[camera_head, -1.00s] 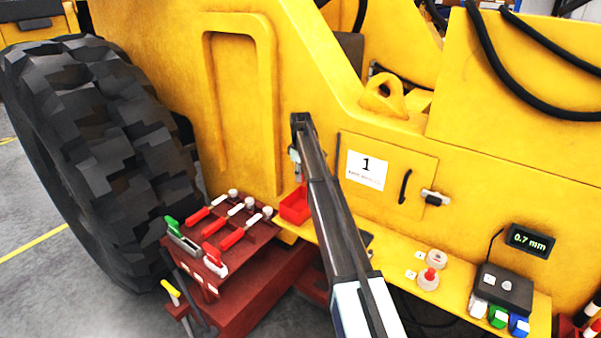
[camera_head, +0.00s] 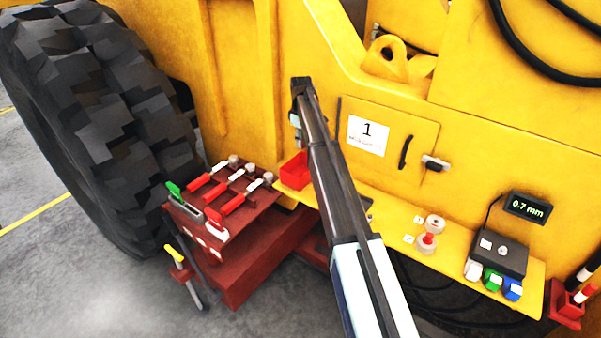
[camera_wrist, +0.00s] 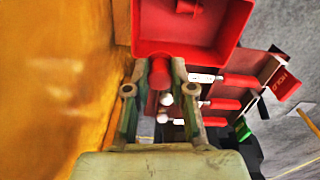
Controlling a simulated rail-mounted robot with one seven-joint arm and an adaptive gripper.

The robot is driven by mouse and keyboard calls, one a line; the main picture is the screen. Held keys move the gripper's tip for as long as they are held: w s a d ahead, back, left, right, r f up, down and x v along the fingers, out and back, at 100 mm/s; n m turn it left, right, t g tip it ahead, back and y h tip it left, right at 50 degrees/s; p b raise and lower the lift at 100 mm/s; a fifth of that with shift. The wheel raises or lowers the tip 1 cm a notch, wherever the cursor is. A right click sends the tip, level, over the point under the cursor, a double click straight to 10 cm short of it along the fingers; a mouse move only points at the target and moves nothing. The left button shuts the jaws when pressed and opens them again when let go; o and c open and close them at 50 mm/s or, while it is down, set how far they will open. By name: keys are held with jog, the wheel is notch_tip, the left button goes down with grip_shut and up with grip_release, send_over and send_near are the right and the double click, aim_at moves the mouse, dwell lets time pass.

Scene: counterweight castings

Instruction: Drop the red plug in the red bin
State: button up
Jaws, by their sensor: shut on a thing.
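The red plug (camera_wrist: 160,72) is between the two fingers of my gripper (camera_wrist: 159,85) in the wrist view. My gripper is shut on it. The red bin (camera_wrist: 238,38) is an open box just beyond the fingertips, with a small dark red shape on its inside. In the head view the red bin (camera_head: 294,171) sits at the left end of the yellow ledge, against the machine. My gripper (camera_head: 297,132) hangs above it there, and I cannot make out the plug in that view.
A dark red lever panel (camera_head: 225,215) with red, white and green handles stands left of the bin. A yellow ledge (camera_head: 390,235) runs right, carrying a red-and-white plug-like part (camera_head: 430,235) and a black box (camera_head: 500,252). The yellow machine wall (camera_wrist: 50,90) is close beside my gripper.

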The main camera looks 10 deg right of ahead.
jog(key=shift+s+d+f+b, duration=0.15)
jog(key=shift+s+f+b, duration=0.15)
jog(key=shift+s+f, duration=0.5)
jog(key=shift+s+d+f+b, duration=0.2)
jog(key=shift+s+f+b, duration=0.25)
jog(key=shift+f, duration=0.6)
jog(key=shift+s+d+f+b, duration=0.15)
jog(key=shift+s+f+b, duration=0.05)
jog(key=shift+s+f, duration=0.65)
jog(key=shift+w, duration=0.1)
jog(key=o, duration=0.8)
notch_tip(320, 180, up, 12)
jog(key=shift+f, duration=0.1)
jog(key=shift+a, duration=0.15)
